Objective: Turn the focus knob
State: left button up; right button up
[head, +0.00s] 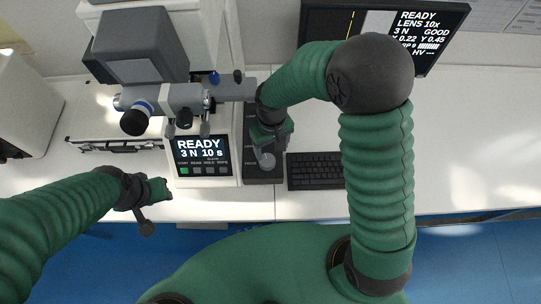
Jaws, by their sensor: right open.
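The hardness tester (193,106) stands at the back left with a lit screen (202,147) reading READY, 3 N, 10 s. A dark narrow panel (264,178) lies just right of the screen. A round pale grey knob-like part (267,160) shows on it; I cannot tell for sure that it is the focus knob. My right gripper (269,143) is open and reaches down over this panel, close to the round part. The gripper hides part of it, so contact cannot be told. My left gripper (153,207) is open and empty near the table's front edge.
A black keyboard (316,171) lies right of the panel, below a monitor (428,38). An eyepiece (135,121) and small knobs jut from the tester toward me. A case (108,145) lies at left. The white table (460,150) is clear at right.

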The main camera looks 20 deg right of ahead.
aim_at(267, 160)
jog(key=f, duration=0.2)
jog(key=a+f, duration=0.1)
jog(key=f, duration=0.1)
jog(key=shift+f, duration=0.1)
jog(key=shift+a+f, duration=0.75)
jog(key=shift+f, duration=0.2)
jog(key=shift+a+f, duration=0.1)
jog(key=shift+a, duration=0.05)
jog(key=shift+d+f, duration=0.15)
jog(key=shift+d, duration=0.55)
jog(key=shift+c, duration=0.4)
jog(key=shift+d, duration=0.35)
jog(key=c, duration=0.5)
jog(key=shift+a, duration=0.7)
jog(key=c, duration=0.8)
jog(key=shift+d+m, duration=0.4)
jog(key=shift+m, duration=0.8)
jog(key=shift+a, duration=0.15)
jog(key=o, duration=1.2)
jog(key=shift+a, duration=0.1)
jog(key=shift+o, duration=0.9)
pick_arm(q)
jog(key=shift+a+r, duration=0.1)
jog(key=shift+a, duration=0.7)
